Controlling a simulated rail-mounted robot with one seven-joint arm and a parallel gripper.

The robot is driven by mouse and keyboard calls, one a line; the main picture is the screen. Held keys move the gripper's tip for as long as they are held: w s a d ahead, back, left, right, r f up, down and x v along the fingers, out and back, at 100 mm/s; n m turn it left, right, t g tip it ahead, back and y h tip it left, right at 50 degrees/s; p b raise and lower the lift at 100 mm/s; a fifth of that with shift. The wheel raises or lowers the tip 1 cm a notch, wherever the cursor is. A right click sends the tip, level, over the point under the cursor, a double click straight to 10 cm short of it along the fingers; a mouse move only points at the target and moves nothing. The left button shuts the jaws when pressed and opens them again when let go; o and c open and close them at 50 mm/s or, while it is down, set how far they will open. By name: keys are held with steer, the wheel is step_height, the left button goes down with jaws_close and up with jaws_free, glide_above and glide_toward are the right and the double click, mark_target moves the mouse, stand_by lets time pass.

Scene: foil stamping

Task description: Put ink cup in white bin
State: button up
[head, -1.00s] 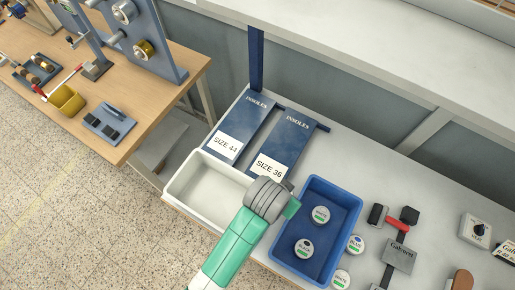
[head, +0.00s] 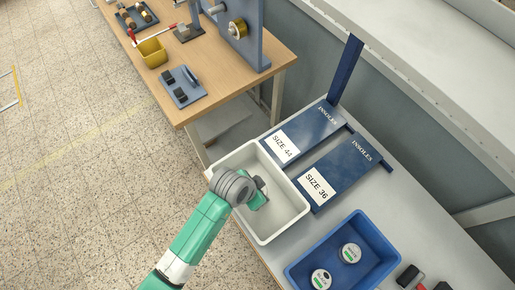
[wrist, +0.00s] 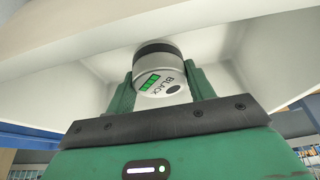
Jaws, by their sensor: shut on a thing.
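The ink cup (wrist: 160,75) is a round white-grey cup with a dark band, a green mark and the word BLACK. My gripper (wrist: 160,92) is shut on it, one green finger on each side, in the wrist view. In the head view my gripper (head: 262,194) is over the white bin (head: 291,222), within its rim. The cup is mostly hidden there by my wrist. The white bin's pale walls (wrist: 60,78) surround the cup in the wrist view. I cannot tell whether the cup touches the bin's bottom.
A blue bin (head: 375,228) right of the white bin holds two more ink cups (head: 350,252). Two blue insole boards (head: 345,165) stand behind the white bin.

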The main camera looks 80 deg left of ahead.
steer(key=shift+f, duration=1.95)
steer(key=shift+f, duration=0.1)
steer(key=o, duration=1.1)
steer(key=shift+b, duration=0.3)
steer(key=p+v, duration=0.2)
steer(key=v, duration=1)
steer(key=shift+d, duration=0.1)
steer(key=shift+w, duration=0.1)
